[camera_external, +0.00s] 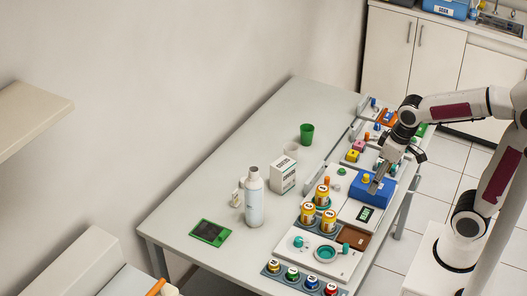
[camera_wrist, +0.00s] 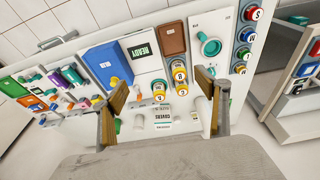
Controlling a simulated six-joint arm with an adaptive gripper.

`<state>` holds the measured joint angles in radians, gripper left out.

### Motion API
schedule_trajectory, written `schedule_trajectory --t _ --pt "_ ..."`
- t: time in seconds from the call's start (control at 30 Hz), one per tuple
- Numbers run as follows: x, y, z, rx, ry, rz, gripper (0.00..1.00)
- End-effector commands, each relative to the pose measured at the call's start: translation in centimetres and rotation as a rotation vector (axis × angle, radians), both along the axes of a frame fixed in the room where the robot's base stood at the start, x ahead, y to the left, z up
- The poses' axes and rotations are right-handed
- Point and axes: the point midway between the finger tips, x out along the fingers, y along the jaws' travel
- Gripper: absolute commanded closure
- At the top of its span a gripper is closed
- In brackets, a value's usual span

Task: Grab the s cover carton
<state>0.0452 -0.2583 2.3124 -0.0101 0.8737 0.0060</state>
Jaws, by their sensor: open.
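The cover carton (camera_external: 282,174) is a small white box with dark print, standing upright on the table left of the blue box. In the wrist view the white carton (camera_wrist: 164,119) shows low between my fingers, its label print visible. My gripper (camera_external: 376,184) is above the blue box, to the right of the carton and apart from it. In the wrist view my gripper (camera_wrist: 163,82) has its two fingers spread wide with nothing held between them.
The blue box (camera_external: 372,189) is under my gripper. The table's left side is mostly clear.

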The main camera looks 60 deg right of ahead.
Motion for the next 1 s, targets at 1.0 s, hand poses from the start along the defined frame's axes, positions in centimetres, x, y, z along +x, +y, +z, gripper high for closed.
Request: schedule_trajectory --t 1.0 --pt "17.3 -3.3 -8.7 -0.011 0.069 -0.073 0.26"
